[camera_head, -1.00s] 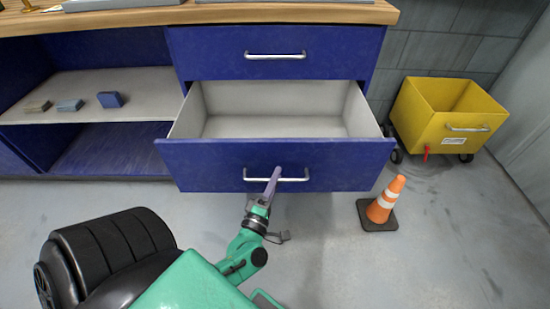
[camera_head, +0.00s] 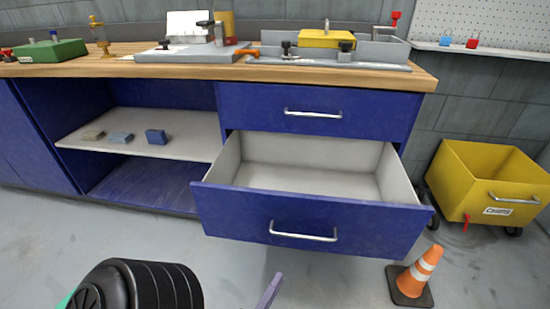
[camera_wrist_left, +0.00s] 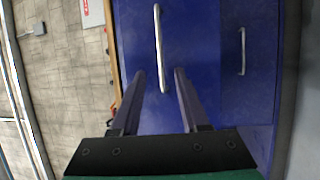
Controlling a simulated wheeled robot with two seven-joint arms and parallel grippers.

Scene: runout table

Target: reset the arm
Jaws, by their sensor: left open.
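My left gripper (camera_head: 270,291) shows only as a purple finger at the bottom edge of the head view, in front of and below the open lower drawer (camera_head: 300,207). In the left wrist view the gripper (camera_wrist_left: 161,76) has its two fingers apart, with nothing held between them. The lower drawer's handle (camera_head: 303,232) is free of the fingers. The lower drawer is empty as far as I see. My right gripper is not in view.
A wooden bench top (camera_head: 75,68) above the drawers carries fixtures and a green box (camera_head: 48,53). A shelf (camera_head: 185,140) at left holds small blocks. An orange cone (camera_head: 421,269) and a yellow cart (camera_head: 480,170) stand at right.

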